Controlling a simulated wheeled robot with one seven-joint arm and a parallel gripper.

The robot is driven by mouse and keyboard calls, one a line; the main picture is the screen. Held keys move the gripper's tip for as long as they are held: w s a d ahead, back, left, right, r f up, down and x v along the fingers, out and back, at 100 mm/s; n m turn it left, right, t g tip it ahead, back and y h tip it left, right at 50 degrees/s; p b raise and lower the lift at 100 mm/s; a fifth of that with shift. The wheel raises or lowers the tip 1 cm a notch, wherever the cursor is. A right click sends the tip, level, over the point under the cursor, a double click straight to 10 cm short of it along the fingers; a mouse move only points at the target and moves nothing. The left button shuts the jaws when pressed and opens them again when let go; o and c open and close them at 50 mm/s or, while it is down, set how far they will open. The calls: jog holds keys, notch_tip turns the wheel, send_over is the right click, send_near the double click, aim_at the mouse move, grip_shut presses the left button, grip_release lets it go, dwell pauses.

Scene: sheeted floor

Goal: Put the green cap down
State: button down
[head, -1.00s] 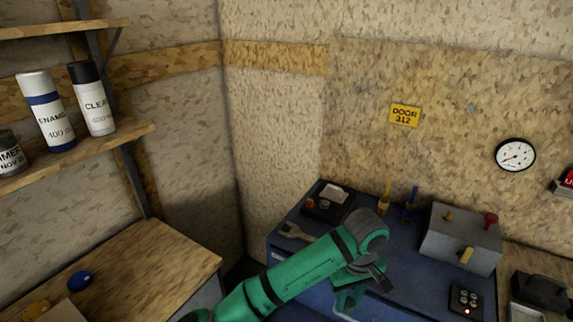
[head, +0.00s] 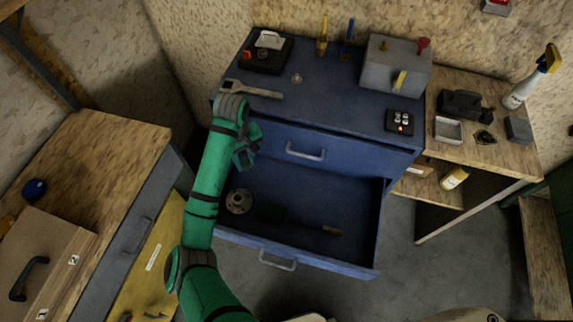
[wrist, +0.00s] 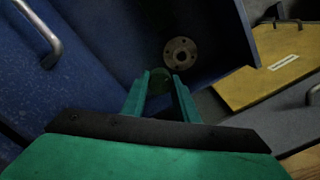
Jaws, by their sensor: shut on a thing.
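The green cap (wrist: 158,82) is a dark green round shape between my fingertips in the wrist view, partly hidden by the fingers. My gripper (wrist: 160,88) is shut on it. In the head view my gripper (head: 245,155) hangs at the left end of the blue cabinet's open drawer (head: 300,258); the cap cannot be made out there. A round metal flange (head: 239,201) lies at the left inside the drawer, and shows just beyond my fingertips in the wrist view (wrist: 181,53).
A dark-handled tool (head: 300,221) lies in the drawer. The cabinet top holds a wrench (head: 252,90), a small grey cone-like piece (head: 296,78), a grey box (head: 395,66) and a black button pad (head: 399,121). The drawer's right part looks clear.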

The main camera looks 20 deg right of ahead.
jog(key=s+d+f+m, duration=0.7)
jog(key=s+f+m, duration=0.3)
jog(key=m, duration=0.5)
send_over(272, 183)
jog(key=s, duration=0.1)
notch_tip(272, 183, down, 7)
jog(key=shift+a+f, duration=0.1)
jog(key=shift+f, duration=0.1)
jog(key=shift+w+f, duration=0.45)
jog(key=shift+f, duration=0.15)
jog(key=shift+w+f, duration=0.1)
jog(key=shift+f, duration=1.5)
jog(key=shift+f, duration=0.15)
jog(key=c, duration=1.4)
grip_release()
